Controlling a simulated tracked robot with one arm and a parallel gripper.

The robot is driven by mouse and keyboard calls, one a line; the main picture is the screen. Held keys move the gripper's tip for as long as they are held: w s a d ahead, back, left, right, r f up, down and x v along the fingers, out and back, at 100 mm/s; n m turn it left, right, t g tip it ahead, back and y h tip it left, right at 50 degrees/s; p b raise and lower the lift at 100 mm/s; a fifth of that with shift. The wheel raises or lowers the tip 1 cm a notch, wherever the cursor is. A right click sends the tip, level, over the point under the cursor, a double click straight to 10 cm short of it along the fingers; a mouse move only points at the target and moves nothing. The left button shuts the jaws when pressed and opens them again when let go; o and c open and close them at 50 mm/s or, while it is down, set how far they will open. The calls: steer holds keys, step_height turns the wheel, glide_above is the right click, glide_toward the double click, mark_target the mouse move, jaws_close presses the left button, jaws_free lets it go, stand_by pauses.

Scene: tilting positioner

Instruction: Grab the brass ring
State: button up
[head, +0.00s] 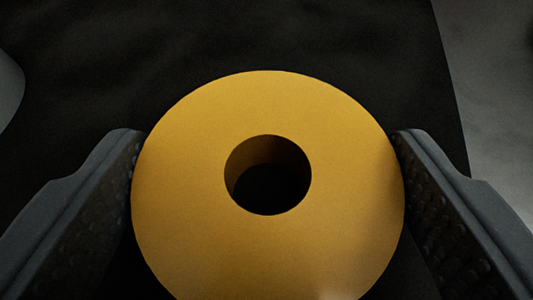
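The brass ring (195,200) is a thick yellow disc with a round hole in its middle. It fills the centre of the head view, and its lower edge is cut off by the frame. My gripper (268,132) has one dark grey finger on the left and one on the right of the ring. The textured inner pads meet the ring's outer rim on both sides with no visible gap, so it looks shut on the ring. The ring's underside is hidden.
A dark, nearly black surface (330,35) lies behind the ring. A lighter grey surface (495,90) begins past its right edge. A rounded grey part (8,90) shows at the left edge of the view.

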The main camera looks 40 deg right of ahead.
steer(key=c, duration=0.8)
steer(key=shift+c, duration=0.3)
steer(key=shift+r, duration=0.1)
